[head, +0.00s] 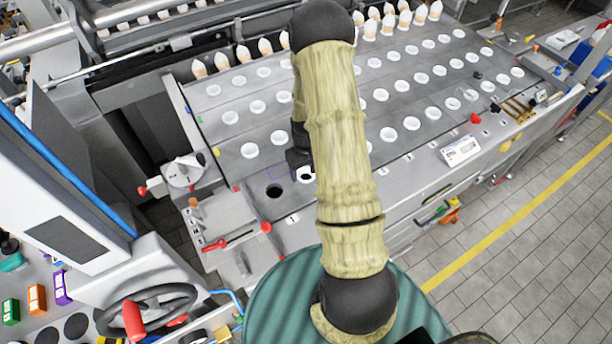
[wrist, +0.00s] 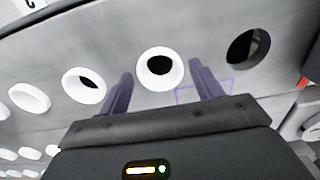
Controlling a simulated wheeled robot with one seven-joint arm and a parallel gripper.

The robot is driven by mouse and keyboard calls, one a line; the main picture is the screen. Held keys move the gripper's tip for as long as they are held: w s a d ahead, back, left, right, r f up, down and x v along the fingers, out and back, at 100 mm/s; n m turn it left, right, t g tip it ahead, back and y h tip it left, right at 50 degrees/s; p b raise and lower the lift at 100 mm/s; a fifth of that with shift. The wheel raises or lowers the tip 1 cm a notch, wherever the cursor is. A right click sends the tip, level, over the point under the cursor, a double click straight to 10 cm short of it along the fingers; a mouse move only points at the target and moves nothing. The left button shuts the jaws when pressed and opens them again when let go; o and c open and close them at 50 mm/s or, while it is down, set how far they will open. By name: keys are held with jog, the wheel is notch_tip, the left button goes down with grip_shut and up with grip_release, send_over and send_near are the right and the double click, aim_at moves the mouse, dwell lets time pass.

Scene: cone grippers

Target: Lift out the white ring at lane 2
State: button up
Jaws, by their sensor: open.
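A white ring (wrist: 142,71) around a dark hole sits in the grey metal plate, between my gripper's fingers in the wrist view. The ring also shows in the head view (head: 299,175), partly hidden by my arm. I cannot read its lane number. My gripper (wrist: 160,72) is open and empty, with one dark finger to each side of the ring. I cannot tell whether the fingers touch it. In the head view my gripper (head: 299,160) is low over the plate's front row, mostly hidden behind my arm.
A bare dark hole (wrist: 248,48) without a ring lies right of the ring; in the head view it is at the front left (head: 274,191). Another white ring (wrist: 84,85) lies to the left. Several rows of rings cover the plate (head: 245,128), with white-tipped cones (head: 265,47) behind.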

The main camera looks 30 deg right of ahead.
jog(key=shift+c, duration=0.4)
jog(key=c, duration=0.5)
jog(key=shift+r+p, duration=1.75)
jog(key=shift+r, duration=0.75)
